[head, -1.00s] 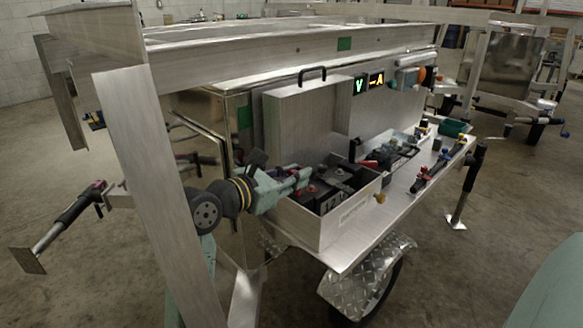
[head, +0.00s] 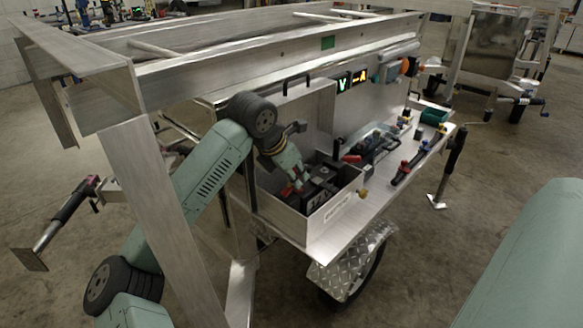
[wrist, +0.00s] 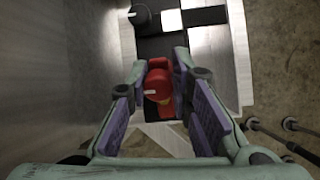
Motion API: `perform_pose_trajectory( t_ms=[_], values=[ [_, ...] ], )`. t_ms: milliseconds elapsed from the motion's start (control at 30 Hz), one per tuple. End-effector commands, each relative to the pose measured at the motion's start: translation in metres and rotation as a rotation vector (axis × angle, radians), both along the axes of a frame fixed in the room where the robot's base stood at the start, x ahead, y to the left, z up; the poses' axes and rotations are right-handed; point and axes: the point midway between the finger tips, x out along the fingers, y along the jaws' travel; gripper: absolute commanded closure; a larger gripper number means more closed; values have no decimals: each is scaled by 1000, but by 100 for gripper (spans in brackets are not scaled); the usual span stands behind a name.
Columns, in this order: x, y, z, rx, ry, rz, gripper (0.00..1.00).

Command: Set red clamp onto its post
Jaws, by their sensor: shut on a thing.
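In the wrist view the red clamp (wrist: 158,82) sits between the fingertips of my gripper (wrist: 162,78), which is shut on it. In the head view my gripper (head: 297,186) points down into the open metal box around the dark battery (head: 318,198). A little red shows at the fingertips there, too small to read clearly. The wrist view shows part of the black and white battery top (wrist: 175,42) beyond the clamp. The red clamp's post cannot be made out, and I cannot tell whether the clamp touches the battery.
The metal battery box (head: 335,214) has raised walls close around my gripper. A tall metal cabinet (head: 305,115) stands behind it. Cables and tools (head: 375,147) lie on the shelf to the right. The trailer's upright beam (head: 158,215) and top rail (head: 270,65) are near my arm.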

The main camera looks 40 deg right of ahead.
Motion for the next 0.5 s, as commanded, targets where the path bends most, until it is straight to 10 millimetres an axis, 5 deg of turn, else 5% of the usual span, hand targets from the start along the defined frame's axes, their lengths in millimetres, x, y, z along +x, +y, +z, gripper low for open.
perform_pose_trajectory(
  t_ms=[500],
  values=[
    [5,-5,-1,125,1,7,100]
  ],
)
